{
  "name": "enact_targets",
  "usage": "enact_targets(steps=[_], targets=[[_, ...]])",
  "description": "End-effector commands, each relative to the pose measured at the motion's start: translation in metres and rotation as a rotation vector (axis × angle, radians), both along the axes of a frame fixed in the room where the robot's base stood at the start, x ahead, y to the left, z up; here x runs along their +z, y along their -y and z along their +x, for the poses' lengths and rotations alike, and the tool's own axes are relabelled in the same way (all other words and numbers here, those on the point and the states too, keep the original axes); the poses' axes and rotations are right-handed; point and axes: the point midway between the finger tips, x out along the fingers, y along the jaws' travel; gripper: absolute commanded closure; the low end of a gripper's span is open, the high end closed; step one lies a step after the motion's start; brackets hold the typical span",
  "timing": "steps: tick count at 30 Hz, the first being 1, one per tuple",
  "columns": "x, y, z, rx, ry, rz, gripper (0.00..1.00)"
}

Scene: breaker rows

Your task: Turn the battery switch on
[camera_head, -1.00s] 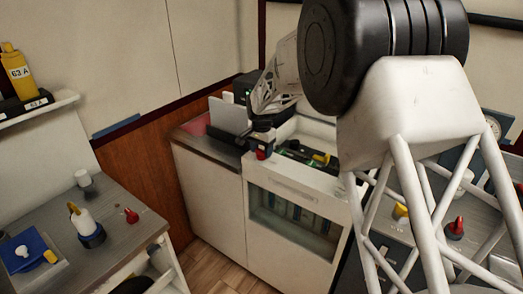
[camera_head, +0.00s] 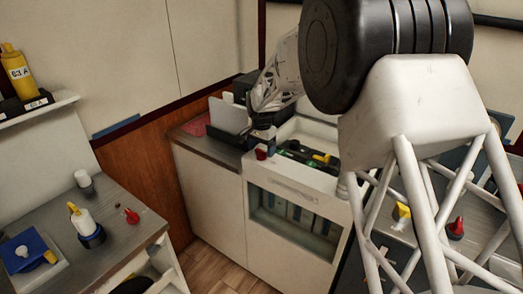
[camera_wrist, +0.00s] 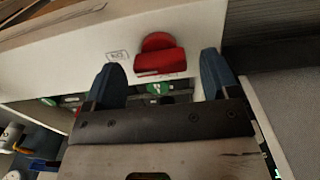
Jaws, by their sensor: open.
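A red rotary switch (camera_wrist: 160,56) with a bar-shaped handle sits on a white panel in the wrist view, its bar lying nearly crosswise in the picture. In the head view the red switch (camera_head: 261,153) is at the upper left front edge of the white cabinet. I take it for the battery switch, but its label is not readable. My gripper (camera_wrist: 162,76) is open, with one blue fingertip on either side of the switch and visible gaps to it. In the head view my gripper (camera_head: 262,134) is just above the switch, partly hidden by my arm.
The white cabinet (camera_head: 296,188) has an open top with green-marked parts and a yellow handle (camera_head: 321,158). Other red knobs sit on the left counter (camera_head: 132,216) and right counter (camera_head: 456,228). A grey upright plate (camera_head: 228,114) stands left of my gripper.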

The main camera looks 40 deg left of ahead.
Motion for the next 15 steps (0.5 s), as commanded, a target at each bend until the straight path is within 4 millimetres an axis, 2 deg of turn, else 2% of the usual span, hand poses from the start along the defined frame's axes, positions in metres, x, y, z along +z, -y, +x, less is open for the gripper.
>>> enact_targets(steps=[15], targets=[[0.06,0.0,0.0,0.0,0.0,0.0,0.19]])
